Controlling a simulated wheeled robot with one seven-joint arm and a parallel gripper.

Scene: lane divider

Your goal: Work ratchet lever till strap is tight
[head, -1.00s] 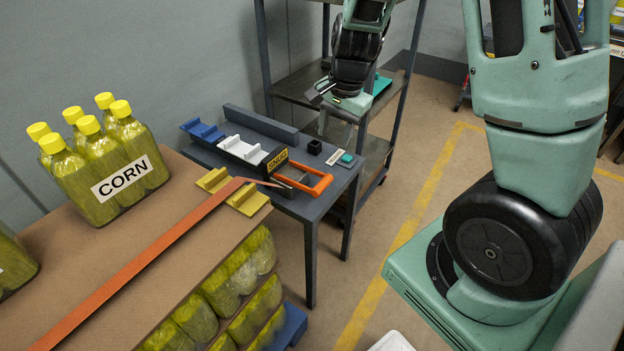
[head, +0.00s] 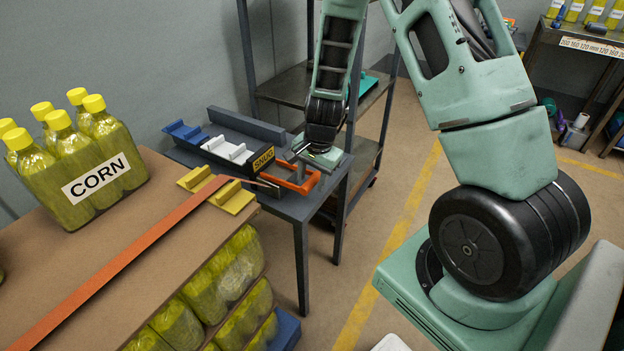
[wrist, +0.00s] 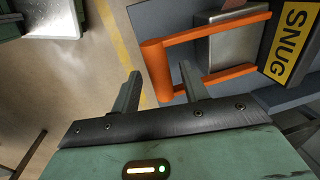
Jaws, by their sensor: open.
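An orange strap (head: 120,255) runs flat over the brown carton top and a yellow edge protector (head: 232,198) to the ratchet on a small table. The ratchet has a metal body (wrist: 232,48) and a U-shaped orange lever (head: 296,186), whose crossbar (wrist: 157,70) shows in the wrist view. My gripper (wrist: 160,76) is open and empty. In the wrist view its fingertips appear on either side of the crossbar. Whether they touch it I cannot tell. In the head view my wrist hides part of the lever. A yellow SNUG label (wrist: 290,42) is beside the ratchet.
A blue block (head: 184,131) and a white block (head: 226,149) sit in a tray with a dark back wall on the table. A grey shelf rack (head: 290,85) stands close behind my gripper. Yellow CORN bottles (head: 80,160) stand on the carton.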

